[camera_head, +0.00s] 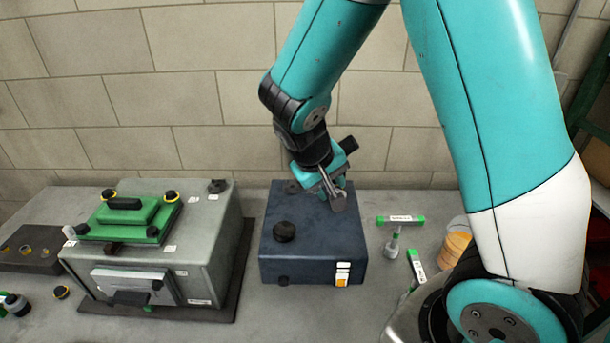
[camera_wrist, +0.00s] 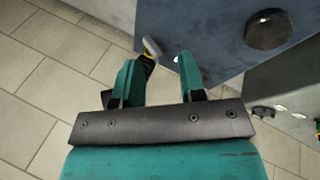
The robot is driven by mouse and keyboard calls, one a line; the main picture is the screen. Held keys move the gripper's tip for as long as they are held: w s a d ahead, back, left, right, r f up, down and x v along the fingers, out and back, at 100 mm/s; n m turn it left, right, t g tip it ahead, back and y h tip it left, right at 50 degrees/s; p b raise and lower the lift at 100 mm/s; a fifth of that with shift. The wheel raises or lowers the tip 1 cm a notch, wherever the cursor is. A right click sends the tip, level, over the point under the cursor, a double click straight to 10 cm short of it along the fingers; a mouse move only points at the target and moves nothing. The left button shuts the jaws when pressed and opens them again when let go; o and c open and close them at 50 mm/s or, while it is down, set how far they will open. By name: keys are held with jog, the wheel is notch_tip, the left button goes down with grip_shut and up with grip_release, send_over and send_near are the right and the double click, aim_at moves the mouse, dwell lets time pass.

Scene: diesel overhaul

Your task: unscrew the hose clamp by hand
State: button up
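My gripper (camera_head: 334,190) is over the top of a dark blue box (camera_head: 310,245), near its back edge. In the wrist view, its two teal fingers (camera_wrist: 158,62) stand apart with a gap between them. A small piece with a grey end and a yellow band (camera_wrist: 151,48) shows beside the left finger, at the box's edge. I cannot tell whether the finger touches it, nor whether it is the hose clamp. The blue box also fills the upper part of the wrist view (camera_wrist: 205,25). No hose clamp is clearly recognisable; the arm hides part of the box top.
A black knob (camera_head: 284,231) stands on the blue box. A grey engine block (camera_head: 205,245) with a green cover (camera_head: 130,218) is at left. A block wall (camera_head: 190,90) stands close behind.

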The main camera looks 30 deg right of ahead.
jog(key=w+f+h, duration=0.1)
jog(key=h, duration=0.1)
jog(key=w+f+h, duration=0.2)
jog(key=w+a+f+m+h, duration=0.1)
jog(key=w+h, duration=0.1)
jog(key=shift+w+a+f, duration=0.1)
jog(key=shift+f, duration=0.3)
jog(key=shift+w+a+f+h, duration=0.15)
jog(key=shift+a+h, duration=0.05)
jog(key=shift+h, duration=0.3)
jog(key=shift+w+a+f+h, duration=0.1)
jog(key=shift+a+f+h, duration=0.1)
jog(key=shift+h, duration=0.3)
jog(key=shift+b+x, duration=1.2)
jog(key=shift+x, duration=3.25)
grip_shut()
jog(key=shift+o, duration=0.4)
grip_release()
jog(key=shift+s+a, duration=0.55)
jog(key=shift+s, duration=0.25)
jog(key=shift+s+a, duration=0.6)
jog(key=shift+s, duration=0.25)
jog(key=shift+s+a, duration=0.55)
jog(key=shift+s, duration=0.25)
